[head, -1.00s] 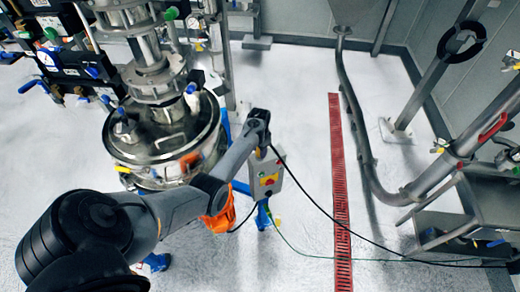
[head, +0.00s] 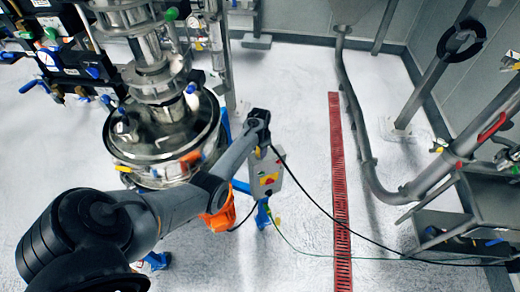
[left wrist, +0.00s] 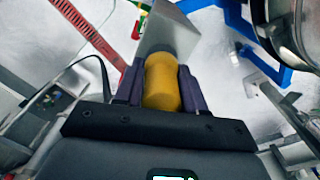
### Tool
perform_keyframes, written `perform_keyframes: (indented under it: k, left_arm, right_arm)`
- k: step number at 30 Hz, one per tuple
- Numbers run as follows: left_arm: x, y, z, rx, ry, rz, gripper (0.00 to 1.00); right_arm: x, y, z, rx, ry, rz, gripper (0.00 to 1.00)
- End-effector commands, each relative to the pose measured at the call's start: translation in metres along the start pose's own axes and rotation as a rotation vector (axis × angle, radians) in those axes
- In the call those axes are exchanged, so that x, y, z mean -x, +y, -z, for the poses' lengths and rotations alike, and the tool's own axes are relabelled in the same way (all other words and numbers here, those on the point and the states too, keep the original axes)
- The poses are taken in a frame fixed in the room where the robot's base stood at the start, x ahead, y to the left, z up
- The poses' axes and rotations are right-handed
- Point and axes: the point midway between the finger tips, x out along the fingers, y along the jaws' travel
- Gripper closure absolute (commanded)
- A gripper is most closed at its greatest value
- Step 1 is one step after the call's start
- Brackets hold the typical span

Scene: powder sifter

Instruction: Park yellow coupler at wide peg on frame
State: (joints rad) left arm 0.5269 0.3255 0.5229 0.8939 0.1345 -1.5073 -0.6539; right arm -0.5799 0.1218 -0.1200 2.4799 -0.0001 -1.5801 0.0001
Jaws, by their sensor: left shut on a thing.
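The yellow coupler (left wrist: 162,82) is a rounded cylinder. In the left wrist view it sits between the two dark fingers of my left gripper (left wrist: 160,88), which is shut on it. A blue frame (left wrist: 262,58) shows at the right in the left wrist view, beside the vessel. I cannot make out the wide peg. My right gripper is not in view.
The button box (head: 266,178) with a trailing black cable (head: 320,212) is close below my gripper. The steel vessel (head: 165,135) stands just left of it. A red floor grate (head: 340,190) and a bent grey pipe (head: 362,150) lie to the right. Open floor lies between.

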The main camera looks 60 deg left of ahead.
Motion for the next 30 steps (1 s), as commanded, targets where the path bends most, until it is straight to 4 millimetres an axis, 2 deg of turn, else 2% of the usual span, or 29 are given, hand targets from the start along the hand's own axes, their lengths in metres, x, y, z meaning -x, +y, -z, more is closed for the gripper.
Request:
perform_keyframes:
  k: [29,30]
  left_arm:
    - [-0.014,0.000,0.000,0.000,0.001,0.001,1.00]
    - [-0.014,0.000,0.000,0.000,0.001,0.001,0.58]
  right_arm:
    - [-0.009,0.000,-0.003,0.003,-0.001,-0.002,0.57]
    - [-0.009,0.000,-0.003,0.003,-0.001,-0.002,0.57]
